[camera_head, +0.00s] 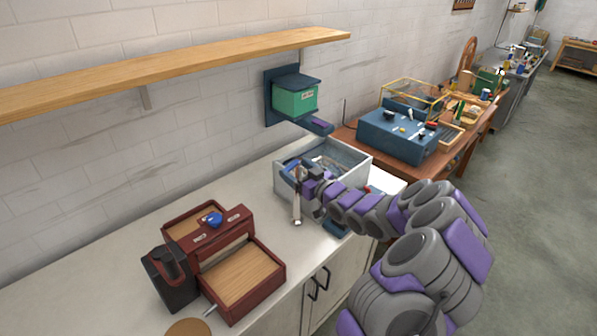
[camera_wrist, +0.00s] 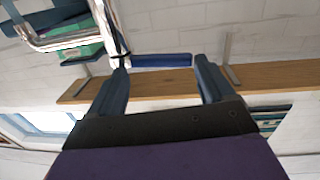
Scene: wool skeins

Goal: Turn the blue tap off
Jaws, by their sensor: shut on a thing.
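The blue tap's handle (camera_wrist: 162,60) is a short blue bar in the wrist view, spanning the space between my fingertips. A shiny metal pipe (camera_wrist: 108,28) stands beside it. In the head view, the metal tap (camera_head: 297,208) hangs at the front of a pale, open-topped basin (camera_head: 351,176) on the counter. My gripper (camera_wrist: 163,68) is shut on the blue handle, with one dark finger at each end. My gripper (camera_head: 300,180) and wrist hide part of the tap in the head view.
A red-brown wooden box (camera_head: 240,283) and a dark container (camera_head: 171,277) stand on the counter to the left. A wooden shelf (camera_head: 170,67) and a green-and-blue wall box (camera_head: 295,98) are above. A cluttered table (camera_head: 458,160) stands beyond. Open floor (camera_head: 540,200) is at right.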

